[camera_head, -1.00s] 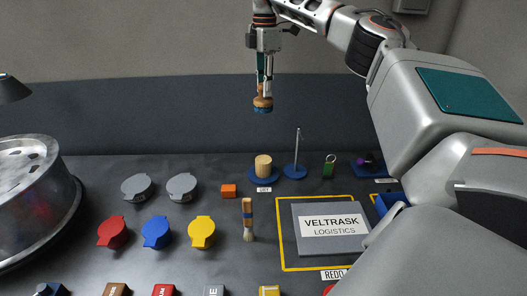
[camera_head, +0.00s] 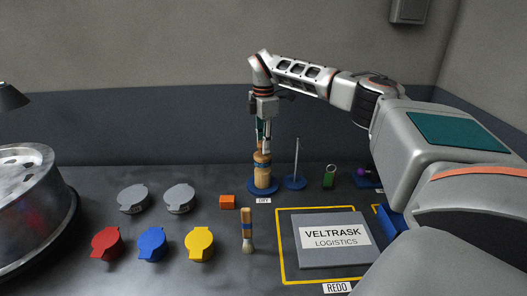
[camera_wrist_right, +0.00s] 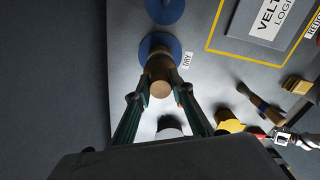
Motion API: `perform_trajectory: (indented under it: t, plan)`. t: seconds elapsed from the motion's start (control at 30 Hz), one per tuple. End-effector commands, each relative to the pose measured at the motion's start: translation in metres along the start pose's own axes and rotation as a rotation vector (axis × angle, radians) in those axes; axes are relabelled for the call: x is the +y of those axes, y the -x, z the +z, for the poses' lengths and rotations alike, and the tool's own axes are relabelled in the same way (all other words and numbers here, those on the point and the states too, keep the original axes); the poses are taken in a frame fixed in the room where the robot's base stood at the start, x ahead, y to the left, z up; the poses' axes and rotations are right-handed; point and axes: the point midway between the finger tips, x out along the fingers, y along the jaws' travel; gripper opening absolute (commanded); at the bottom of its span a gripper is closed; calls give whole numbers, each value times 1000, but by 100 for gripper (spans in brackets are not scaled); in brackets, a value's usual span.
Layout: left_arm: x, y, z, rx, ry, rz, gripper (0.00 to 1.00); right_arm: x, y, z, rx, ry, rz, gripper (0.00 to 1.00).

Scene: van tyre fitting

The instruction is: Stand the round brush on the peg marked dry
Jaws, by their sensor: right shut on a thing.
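My right gripper (camera_head: 263,146) points down and is shut on the round brush (camera_head: 262,157), a wooden piece with a blue band at its lower end. The brush is upright directly over the thick wooden peg (camera_head: 262,177), which stands on a round blue base (camera_head: 253,189) with a DRY label (camera_head: 264,201) in front. The brush's lower end meets the peg's top in the picture; I cannot tell if they touch. In the right wrist view, the brush's round wooden end (camera_wrist_right: 160,89) shows between the fingers and covers most of the peg. My left gripper is not in view.
A thin metal rod on a blue base (camera_head: 295,182) stands close to the right, then a green ringed item (camera_head: 329,177). An orange block (camera_head: 227,202), a flat brush (camera_head: 247,230) and several coloured caps lie in front. A sign plate (camera_head: 333,241) lies inside yellow tape.

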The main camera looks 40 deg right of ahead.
Motion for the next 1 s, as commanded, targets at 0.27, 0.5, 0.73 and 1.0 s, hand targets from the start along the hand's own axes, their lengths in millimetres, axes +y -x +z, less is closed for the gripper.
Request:
perform_trajectory:
  t: [0.27,0.5,0.73,1.0]
  plan:
    - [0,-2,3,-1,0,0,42,0,-27,0,0,0,0,2]
    - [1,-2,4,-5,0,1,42,0,-28,0,-1,0,-1,2]
    - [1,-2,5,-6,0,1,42,0,-30,0,-1,0,-1,39]
    - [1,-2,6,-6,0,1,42,0,-28,0,-1,0,0,39]
